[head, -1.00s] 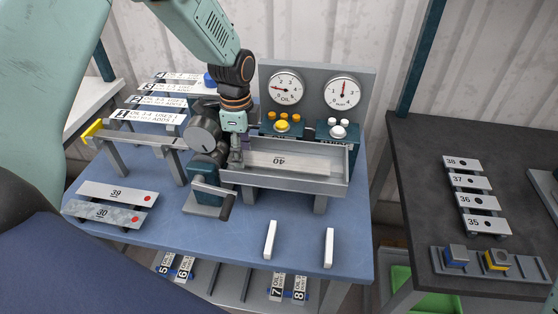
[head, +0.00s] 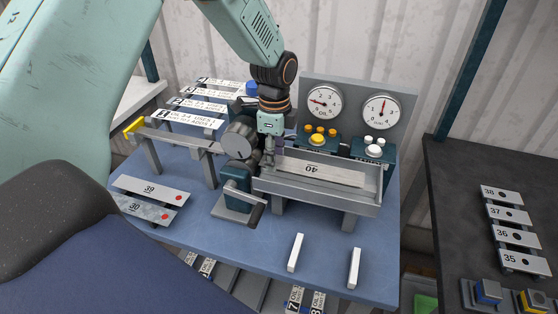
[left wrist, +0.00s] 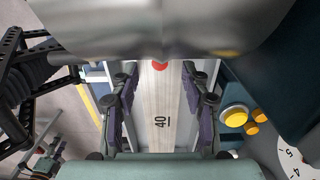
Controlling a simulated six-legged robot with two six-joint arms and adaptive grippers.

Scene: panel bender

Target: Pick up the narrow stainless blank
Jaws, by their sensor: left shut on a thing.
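The narrow stainless blank, marked 40 (head: 320,172), is a long pale metal strip. It lies in the open grey tray (head: 318,196) of the machine in the middle of the blue table. My left gripper (head: 270,155) reaches down over the blank's left end and is shut on it. In the left wrist view the blank (left wrist: 160,100) runs between the two dark finger pads of my left gripper (left wrist: 163,95), with a red dot near its far end. The fingertips are partly hidden in the head view. My right gripper is not in view.
Two dials (head: 324,102) and lit buttons stand behind the tray. Blanks 39 (head: 150,189) and 30 (head: 146,209) lie at the left. A dark table is at the right.

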